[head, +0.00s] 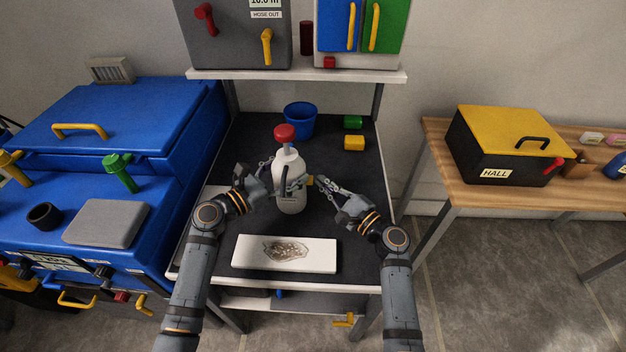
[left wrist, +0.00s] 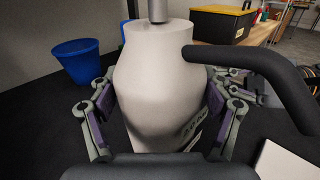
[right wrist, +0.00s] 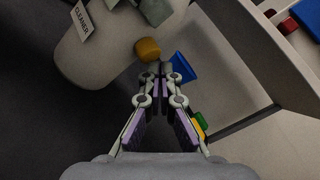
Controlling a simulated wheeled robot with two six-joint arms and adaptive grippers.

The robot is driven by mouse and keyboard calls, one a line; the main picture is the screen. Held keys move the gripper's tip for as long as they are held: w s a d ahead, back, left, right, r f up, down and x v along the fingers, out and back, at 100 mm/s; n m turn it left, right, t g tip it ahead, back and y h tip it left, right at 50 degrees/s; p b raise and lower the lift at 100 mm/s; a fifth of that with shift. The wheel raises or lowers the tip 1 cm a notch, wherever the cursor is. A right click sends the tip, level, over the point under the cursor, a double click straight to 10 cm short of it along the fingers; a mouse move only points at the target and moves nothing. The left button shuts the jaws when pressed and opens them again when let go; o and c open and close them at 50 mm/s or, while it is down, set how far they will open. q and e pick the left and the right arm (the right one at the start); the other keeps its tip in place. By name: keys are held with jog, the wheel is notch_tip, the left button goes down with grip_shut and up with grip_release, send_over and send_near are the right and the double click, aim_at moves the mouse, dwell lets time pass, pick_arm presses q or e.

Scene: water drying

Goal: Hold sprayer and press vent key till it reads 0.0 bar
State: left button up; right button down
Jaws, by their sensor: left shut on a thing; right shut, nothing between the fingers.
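The sprayer (head: 289,196) is a white bottle with a red top knob (head: 284,132), standing upright on the dark bench top. My left gripper (head: 276,187) is shut around its body; the left wrist view shows the white body (left wrist: 160,75) between the fingers, with a black handle (left wrist: 255,62) beside it. A small marking on the lower body (left wrist: 193,130) is too blurred to read. The yellow vent key (right wrist: 148,49) sticks out from the sprayer's side. My right gripper (right wrist: 161,78) is shut and empty, its tips close by the key; contact cannot be told.
A blue bucket (head: 300,119), a green block (head: 353,122) and a yellow block (head: 354,143) stand behind. A white board with a brown stain (head: 318,255) lies in front. A shelf (head: 300,76) hangs above the back; a blue machine (head: 130,120) stands left.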

jog(key=shift+a+r, duration=0.2)
jog(key=shift+a, duration=0.6)
dwell(2.3)
jog(key=shift+d+r, duration=0.55)
jog(key=shift+r, duration=0.05)
jog(key=shift+w, duration=0.1)
jog(key=d, duration=0.5)
jog(key=shift+d, duration=0.1)
jog(key=shift+f, duration=0.1)
dwell(1.4)
jog(key=d, duration=0.2)
jog(key=d+f, duration=0.1)
jog(key=d, duration=0.2)
jog(key=shift+d+f, duration=0.1)
